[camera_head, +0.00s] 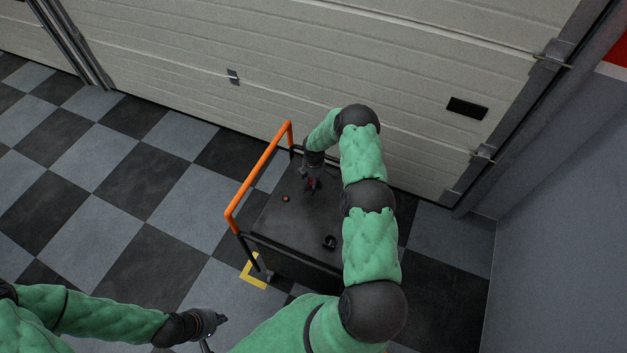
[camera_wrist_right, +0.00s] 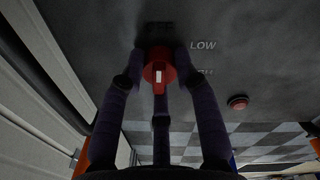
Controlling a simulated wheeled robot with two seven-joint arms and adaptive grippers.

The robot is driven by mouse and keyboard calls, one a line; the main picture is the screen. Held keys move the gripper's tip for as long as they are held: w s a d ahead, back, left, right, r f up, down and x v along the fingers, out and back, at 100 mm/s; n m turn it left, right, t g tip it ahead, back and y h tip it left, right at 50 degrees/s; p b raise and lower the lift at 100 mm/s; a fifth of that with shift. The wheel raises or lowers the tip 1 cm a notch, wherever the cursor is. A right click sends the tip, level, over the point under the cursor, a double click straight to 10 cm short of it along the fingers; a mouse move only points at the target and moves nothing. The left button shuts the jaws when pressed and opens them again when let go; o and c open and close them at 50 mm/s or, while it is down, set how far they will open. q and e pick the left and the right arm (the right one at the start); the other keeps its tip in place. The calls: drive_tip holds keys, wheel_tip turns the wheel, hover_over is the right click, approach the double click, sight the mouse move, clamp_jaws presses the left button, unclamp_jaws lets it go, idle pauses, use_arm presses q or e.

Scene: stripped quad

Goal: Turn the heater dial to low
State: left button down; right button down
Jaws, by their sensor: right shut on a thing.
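The red heater dial (camera_wrist_right: 157,63) sits on a dark panel in the right wrist view, with a white mark on its face. The fingers of my right gripper (camera_wrist_right: 157,82) are closed around it. The word LOW (camera_wrist_right: 203,45) is printed to the right of the dial. A dim label (camera_wrist_right: 159,28) is above it, hard to read, and another lies below LOW, partly hidden. In the head view my right gripper (camera_head: 312,186) is at the top of the dark cart (camera_head: 283,225), mostly covering the dial. My left gripper (camera_head: 216,322) is at the lower left, away from the cart.
A small red button (camera_head: 286,198) is on the cart top and also shows in the right wrist view (camera_wrist_right: 237,102). A black curved piece (camera_head: 329,242) is near the cart's front edge. An orange handle (camera_head: 258,178) runs along the left side. A pale shutter door (camera_head: 330,75) stands behind.

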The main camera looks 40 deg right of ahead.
drive_tip(key=m+b, duration=0.3)
drive_tip(key=m, duration=0.2)
drive_tip(key=shift+f+b, duration=0.1)
drive_tip(key=shift+b, duration=0.3)
drive_tip(key=m+b, duration=0.2)
drive_tip(key=m, duration=0.1)
drive_tip(key=shift+m, duration=0.4)
drive_tip(key=shift+w+m+g+b, duration=0.1)
drive_tip(key=shift+m+g+b, duration=0.35)
drive_tip(key=shift+m, duration=0.85)
drive_tip(key=c, duration=0.9)
unclamp_jaws()
wheel_tip(320, 180, up, 12)
drive_tip(key=shift+a, duration=0.3)
